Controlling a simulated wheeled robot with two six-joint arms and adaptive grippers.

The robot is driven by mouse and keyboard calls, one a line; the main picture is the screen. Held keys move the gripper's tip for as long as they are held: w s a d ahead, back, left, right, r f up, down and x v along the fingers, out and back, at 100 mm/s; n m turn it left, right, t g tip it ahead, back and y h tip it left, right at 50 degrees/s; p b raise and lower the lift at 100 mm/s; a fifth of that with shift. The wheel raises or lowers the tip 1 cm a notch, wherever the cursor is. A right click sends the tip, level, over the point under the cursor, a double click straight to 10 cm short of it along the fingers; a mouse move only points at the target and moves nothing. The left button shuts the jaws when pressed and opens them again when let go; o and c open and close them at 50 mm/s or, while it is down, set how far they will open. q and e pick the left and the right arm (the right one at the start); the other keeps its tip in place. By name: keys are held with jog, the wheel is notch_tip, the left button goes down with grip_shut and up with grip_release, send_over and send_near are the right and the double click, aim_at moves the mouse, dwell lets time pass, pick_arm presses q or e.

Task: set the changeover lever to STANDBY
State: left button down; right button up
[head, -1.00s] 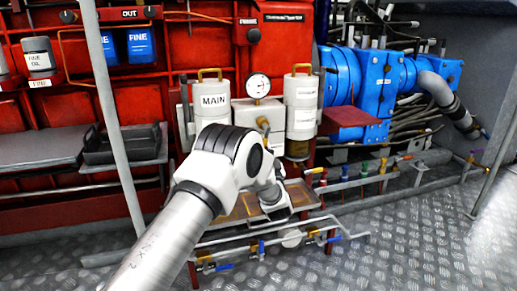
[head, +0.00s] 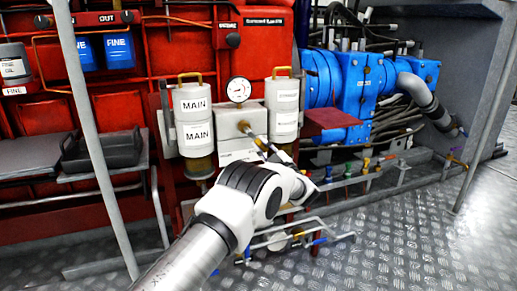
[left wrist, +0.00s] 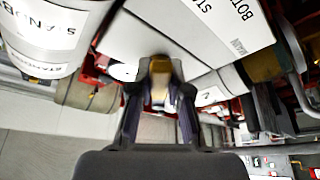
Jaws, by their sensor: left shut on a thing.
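The changeover lever is a brass-coloured piece with its hub (head: 244,127) on the front of the pale valve block (head: 236,150), between two canisters. My left gripper (head: 264,146) is at the lever, just right of and below the hub. In the left wrist view, the gripper's dark fingers (left wrist: 160,105) are shut on the brass lever (left wrist: 160,77). The MAIN canister (head: 193,104) is left of the block and the STANDBY canister (head: 285,97) right of it. The STANDBY canister also shows at upper left in the left wrist view (left wrist: 45,50). The lever's far end is hidden. My right gripper is not in view.
A pressure gauge (head: 238,90) sits above the block. Below are pipes with coloured valve handles (head: 366,163). A blue pump unit (head: 355,80) stands to the right. A grey post (head: 85,120) and a black tray (head: 103,150) are at left. The floor at right is clear.

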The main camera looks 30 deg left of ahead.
pick_arm(q)
jog(key=shift+w+d+r+n+g, duration=0.2)
jog(key=shift+r+n+g, duration=0.1)
jog(key=shift+n, duration=0.4)
jog(key=shift+w+d+r+n+g, duration=0.15)
jog(key=shift+n+g, duration=0.15)
jog(key=shift+n, duration=0.4)
jog(key=shift+r, duration=0.1)
jog(key=c, duration=1.1)
grip_release()
jog(key=v, duration=1.2)
jog(key=shift+w, duration=0.1)
